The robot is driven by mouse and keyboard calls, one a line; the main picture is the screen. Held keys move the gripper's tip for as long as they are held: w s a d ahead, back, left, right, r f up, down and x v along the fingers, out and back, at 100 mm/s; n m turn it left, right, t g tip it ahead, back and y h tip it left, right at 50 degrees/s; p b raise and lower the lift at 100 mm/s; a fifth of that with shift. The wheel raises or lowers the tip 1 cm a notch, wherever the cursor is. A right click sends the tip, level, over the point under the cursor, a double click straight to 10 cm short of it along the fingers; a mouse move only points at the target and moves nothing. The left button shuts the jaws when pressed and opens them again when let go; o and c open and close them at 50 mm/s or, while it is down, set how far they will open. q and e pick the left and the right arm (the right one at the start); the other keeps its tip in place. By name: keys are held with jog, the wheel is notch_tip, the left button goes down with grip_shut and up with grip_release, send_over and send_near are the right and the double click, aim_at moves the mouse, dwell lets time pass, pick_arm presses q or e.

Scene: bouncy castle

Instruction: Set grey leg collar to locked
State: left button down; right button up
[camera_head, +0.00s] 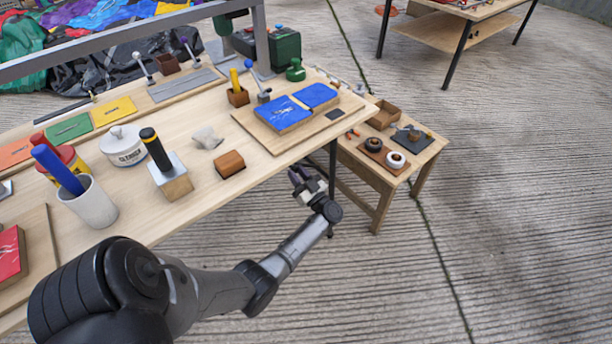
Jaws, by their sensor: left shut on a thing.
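My left gripper (303,181) is just below the front edge of the long wooden workbench (262,172), near its right end. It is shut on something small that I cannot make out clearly. Dark and purplish parts show at its fingers. A dark bench leg (333,160) stands just to the right of the gripper. I cannot clearly make out the grey leg collar or whether it is locked. The gripper, wrist and bench edge may hide it. My right gripper is not in view.
A low wooden side table (350,155) with a small open box (383,115) stands right of the gripper. The concrete floor at right is clear.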

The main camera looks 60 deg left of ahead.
pick_arm(q)
jog(key=shift+f, duration=0.25)
jog(key=c, duration=1.3)
grip_release()
jog(key=o, duration=0.4)
jog(key=shift+w+r, duration=0.15)
jog(key=shift+w, duration=0.05)
jog(key=shift+d, duration=0.1)
